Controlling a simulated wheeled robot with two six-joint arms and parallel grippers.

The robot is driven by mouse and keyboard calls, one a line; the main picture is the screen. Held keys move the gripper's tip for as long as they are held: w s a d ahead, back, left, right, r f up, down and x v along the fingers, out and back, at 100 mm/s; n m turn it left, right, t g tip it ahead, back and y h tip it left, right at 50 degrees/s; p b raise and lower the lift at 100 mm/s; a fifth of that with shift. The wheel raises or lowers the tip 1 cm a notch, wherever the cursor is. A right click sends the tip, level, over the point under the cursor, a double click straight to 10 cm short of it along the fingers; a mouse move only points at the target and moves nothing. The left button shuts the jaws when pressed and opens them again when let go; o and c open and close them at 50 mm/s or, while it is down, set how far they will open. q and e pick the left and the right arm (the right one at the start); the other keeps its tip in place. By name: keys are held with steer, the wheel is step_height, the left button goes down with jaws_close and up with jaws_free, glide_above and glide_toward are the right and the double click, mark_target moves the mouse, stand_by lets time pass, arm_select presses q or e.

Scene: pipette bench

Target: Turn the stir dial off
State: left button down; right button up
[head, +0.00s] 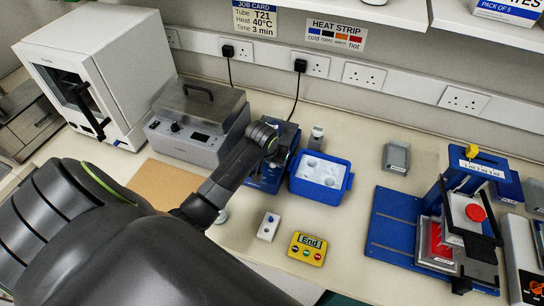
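No dial marked for stirring can be read in the head view. A blue device (264,180) stands left of the blue ice tub, and the end of my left arm covers much of it. A grey lidded unit (192,147) further left carries a small black knob (175,127) and a dark display. My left arm crosses from the lower left, and its dark wrist end (263,137) is over the blue device. The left fingertips cannot be made out, so their opening and any contact are hidden. My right gripper cannot be identified in view.
A blue tub (346,183) with white contents sits right of the blue device. In front are a small white switch box (268,226) and a yellow box marked End (307,248). A blue stand (395,222) with a red button is at right. Bench between is clear.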

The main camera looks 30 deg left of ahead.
stand_by(0.5)
arm_select(q)
steer(key=c, duration=1.2)
jaws_free()
steer(key=shift+c, duration=0.2)
steer(key=shift+r, duration=0.1)
